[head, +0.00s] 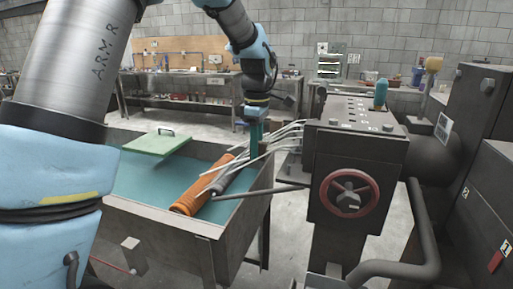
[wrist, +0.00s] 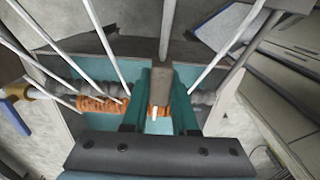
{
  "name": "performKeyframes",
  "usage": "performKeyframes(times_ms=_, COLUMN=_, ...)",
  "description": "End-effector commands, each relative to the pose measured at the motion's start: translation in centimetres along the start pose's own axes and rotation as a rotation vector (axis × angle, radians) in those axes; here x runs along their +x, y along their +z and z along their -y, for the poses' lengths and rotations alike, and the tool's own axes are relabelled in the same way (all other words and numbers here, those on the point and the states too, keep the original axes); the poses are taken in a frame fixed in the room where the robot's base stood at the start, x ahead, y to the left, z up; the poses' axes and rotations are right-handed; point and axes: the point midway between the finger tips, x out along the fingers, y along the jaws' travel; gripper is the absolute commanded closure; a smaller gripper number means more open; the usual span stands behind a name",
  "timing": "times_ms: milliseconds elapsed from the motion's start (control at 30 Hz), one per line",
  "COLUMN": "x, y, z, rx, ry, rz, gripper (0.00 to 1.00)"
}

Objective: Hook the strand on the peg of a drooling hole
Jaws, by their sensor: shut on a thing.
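My gripper (head: 254,132) points down just left of the dark machine head (head: 355,160), among its strands. Several other white strands (head: 285,134) fan out leftward from the machine head over the trough; some also spread on both sides of my gripper in the wrist view (wrist: 105,45). The holes and any pegs on the machine's face are too small or hidden to tell, and I cannot tell which hole drools.
A metal trough (head: 237,222) with a teal bed holds an orange corrugated roll (head: 190,200) and a grey roll beside it. A green panel (head: 157,143) lies at its back left. A bar (head: 262,190) runs from the machine to the trough. A red handwheel (head: 340,194) fronts the machine.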

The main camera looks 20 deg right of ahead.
Motion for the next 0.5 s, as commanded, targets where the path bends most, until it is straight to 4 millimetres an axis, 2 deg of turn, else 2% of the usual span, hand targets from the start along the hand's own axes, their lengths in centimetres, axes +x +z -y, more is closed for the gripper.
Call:
performKeyframes(times_ms=67, x=0.13, y=0.01, z=0.00, rx=0.000, ry=0.000, rz=0.000, gripper=1.00)
performKeyframes(times_ms=100, x=0.14, y=0.01, z=0.00, rx=0.000, ry=0.000, rz=0.000, gripper=0.72)
performKeyframes(times_ms=400, x=0.10, y=0.00, z=-0.01, rx=0.000, ry=0.000, rz=0.000, gripper=0.39)
performKeyframes(times_ms=500, x=0.10, y=0.00, z=-0.01, rx=0.000, ry=0.000, rz=0.000, gripper=0.39)
